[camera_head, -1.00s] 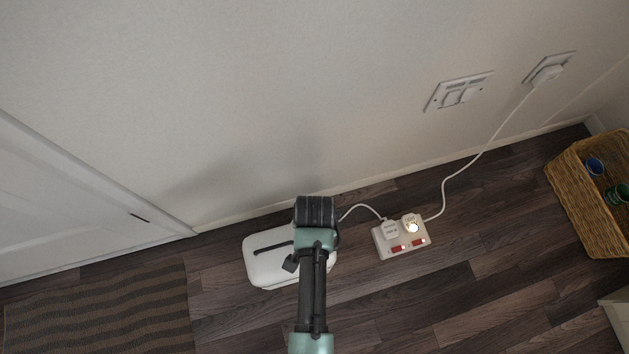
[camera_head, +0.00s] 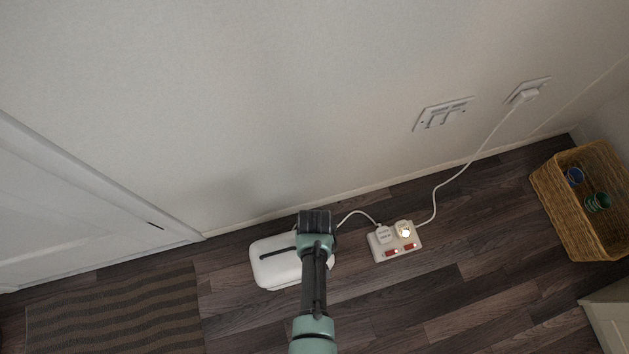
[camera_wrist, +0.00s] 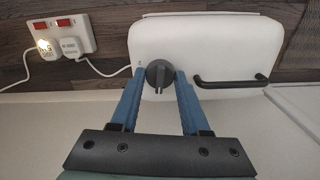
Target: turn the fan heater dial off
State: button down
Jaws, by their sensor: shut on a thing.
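The white fan heater (camera_head: 271,268) stands on the floor against the wall, partly hidden behind my arm in the head view. In the wrist view the heater (camera_wrist: 212,42) shows its top face, with a dark handle (camera_wrist: 230,79) at the right. The round dark grey dial (camera_wrist: 159,75) sits near its front edge. My gripper (camera_wrist: 160,78) has its two blue fingers on either side of the dial, shut on it. In the head view the fingers and the dial are hidden by my arm.
A white power strip (camera_head: 394,243) with two plugs and red switches lies right of the heater. Cables run to the heater and to the wall socket (camera_head: 526,92). A wicker basket (camera_head: 556,205) stands at the right, a striped mat (camera_head: 115,312) at the left.

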jog(key=shift+n, duration=0.5)
jog(key=shift+c, duration=1.8)
grip_release()
notch_tip(320, 180, up, 13)
jog(key=p, duration=0.8)
